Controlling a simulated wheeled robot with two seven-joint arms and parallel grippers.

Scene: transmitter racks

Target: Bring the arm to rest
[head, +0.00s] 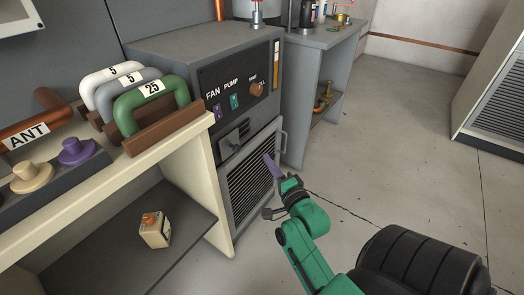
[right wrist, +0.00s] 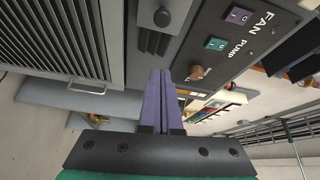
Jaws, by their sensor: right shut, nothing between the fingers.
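My right arm is green and comes in from the lower right in the head view. Its gripper (head: 269,163) has purple fingers and is shut and empty in front of the grey cabinet (head: 190,45). In the right wrist view the purple fingers (right wrist: 158,98) lie together, pointing at the cabinet front below the FAN and PUMP panel. I cannot tell from these views whether the fingertips touch the cabinet. My left gripper is not in view.
The cabinet has a louvred door (head: 249,182) and a control panel (head: 236,88). A cream shelf unit (head: 180,150) carries green, grey and white handles. A grey bench (head: 325,38) stands behind. The floor (head: 400,140) to the right is clear.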

